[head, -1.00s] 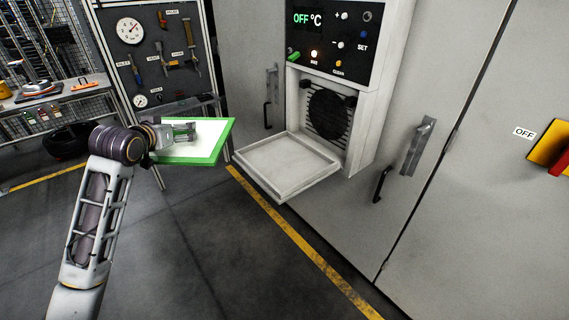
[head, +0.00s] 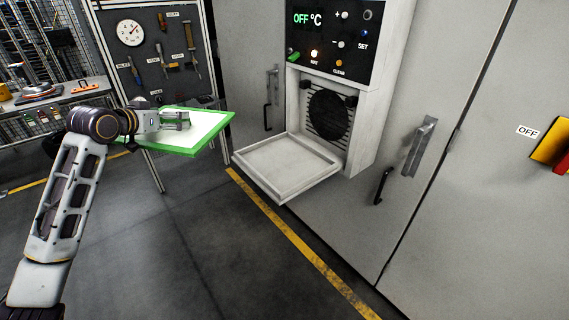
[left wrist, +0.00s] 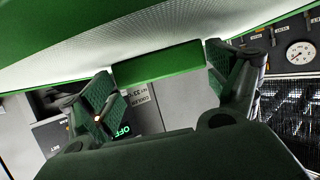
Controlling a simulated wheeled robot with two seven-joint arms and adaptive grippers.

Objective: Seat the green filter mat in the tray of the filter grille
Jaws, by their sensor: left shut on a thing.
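The filter mat (head: 205,128) is a flat white panel with a green frame. In the head view it is held out, roughly level, left of the filter grille (head: 328,113). My left gripper (head: 184,120) is shut on the mat near its left side. In the left wrist view the mat (left wrist: 158,62) fills the top, with a green block between the fingers. The tray (head: 283,165) is a pale, shallow, rimmed panel folded down below the grille and looks empty. The mat is apart from the tray. My right gripper is not in view.
A control panel (head: 335,38) reading OFF °C is above the grille. Cabinet door handles (head: 420,146) stick out to the right. A tool board (head: 160,50) and a workbench (head: 60,97) stand at the left. The floor in front is clear, with a yellow line.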

